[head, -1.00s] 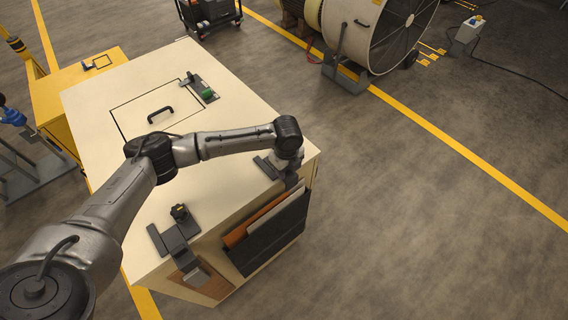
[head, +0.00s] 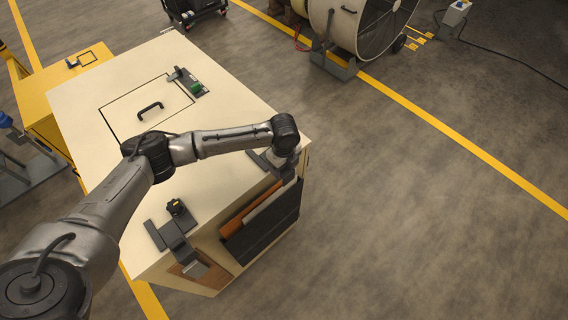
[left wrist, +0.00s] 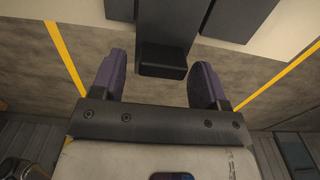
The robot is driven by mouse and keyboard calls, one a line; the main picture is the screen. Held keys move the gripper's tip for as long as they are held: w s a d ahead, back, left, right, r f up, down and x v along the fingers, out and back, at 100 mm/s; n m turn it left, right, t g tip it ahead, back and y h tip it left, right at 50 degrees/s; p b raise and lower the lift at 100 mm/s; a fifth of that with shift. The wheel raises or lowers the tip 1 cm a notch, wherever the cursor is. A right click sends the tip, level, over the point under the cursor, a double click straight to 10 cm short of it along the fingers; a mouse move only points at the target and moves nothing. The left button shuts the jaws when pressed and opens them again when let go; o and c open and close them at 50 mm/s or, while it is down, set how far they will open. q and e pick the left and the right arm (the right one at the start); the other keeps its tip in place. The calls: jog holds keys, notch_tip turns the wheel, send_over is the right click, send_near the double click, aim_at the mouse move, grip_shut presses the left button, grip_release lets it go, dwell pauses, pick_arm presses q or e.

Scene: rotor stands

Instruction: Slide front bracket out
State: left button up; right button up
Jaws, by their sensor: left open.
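A dark grey bracket (head: 258,161) sits at the right edge of the cream cabinet top, partly hidden by my left wrist. My left gripper (head: 288,176) is beside its outer end, just past the cabinet edge. In the left wrist view my left gripper (left wrist: 159,82) is open. The bracket's dark end block (left wrist: 162,62) is between and slightly beyond the two purple fingertips, with gaps on both sides. A second grey bracket (head: 178,240) with a black knob overhangs the near edge. I cannot tell which one is called front. My right gripper is not in view.
The cream cabinet (head: 90,100) has a handled panel on top and a small fixture with a green part (head: 196,88) at the back. A side pocket (head: 265,230) holds flat boards below the bracket. The floor to the right is clear; a large fan (head: 375,25) stands behind.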

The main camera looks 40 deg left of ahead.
pick_arm(q)
notch_tip(320, 180, up, 14)
jog(key=shift+p, duration=0.35)
dwell(0.7)
